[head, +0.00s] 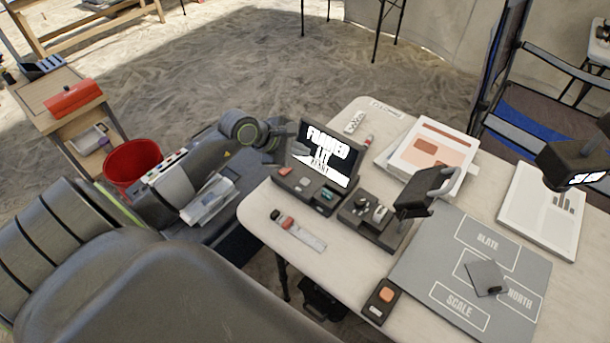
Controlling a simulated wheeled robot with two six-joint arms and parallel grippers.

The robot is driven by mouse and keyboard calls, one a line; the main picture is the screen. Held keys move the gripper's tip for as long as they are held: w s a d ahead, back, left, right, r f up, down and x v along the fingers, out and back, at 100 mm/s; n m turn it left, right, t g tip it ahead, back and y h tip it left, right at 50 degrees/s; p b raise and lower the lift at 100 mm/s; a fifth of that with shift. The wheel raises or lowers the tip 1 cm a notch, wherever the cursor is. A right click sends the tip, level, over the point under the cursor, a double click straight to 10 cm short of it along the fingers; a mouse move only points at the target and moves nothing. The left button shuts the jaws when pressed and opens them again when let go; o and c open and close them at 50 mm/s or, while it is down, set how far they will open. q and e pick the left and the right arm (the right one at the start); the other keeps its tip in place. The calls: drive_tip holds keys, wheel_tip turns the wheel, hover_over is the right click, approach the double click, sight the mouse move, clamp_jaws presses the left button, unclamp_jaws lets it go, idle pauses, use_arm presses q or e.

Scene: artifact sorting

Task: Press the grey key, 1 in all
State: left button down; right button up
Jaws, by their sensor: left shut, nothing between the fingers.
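A dark console with a lit screen (330,152) stands at the table's left edge. Its white lettering is only partly legible. On its base I see a red key (285,170), a grey key (304,182) and a teal key (327,195) in a row. My left gripper (286,143) is shut and empty, beside the screen's left edge and behind the red key in the picture. It looks apart from the grey key, though the exact gap and height are hard to tell. My right gripper is not in view.
A second dark device (375,215) with small parts stands right of the console. A small box with an orange button (386,294) lies at the front edge. A grey labelled mat (420,262) and printed boards (545,210) fill the right. A red bucket (133,165) stands left.

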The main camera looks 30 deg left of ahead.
use_arm(q)
drive_tip(key=shift+f, duration=0.1)
drive_tip(key=b, duration=0.5)
hover_over(301, 183)
wheel_tip(301, 183, down, 8)
drive_tip(key=shift+r, duration=0.15)
drive_tip(key=shift+f+b, duration=0.45)
drive_tip(key=shift+b, duration=0.05)
idle(0.7)
idle(0.6)
drive_tip(key=shift+f+b, duration=0.4)
drive_tip(key=shift+b, duration=0.2)
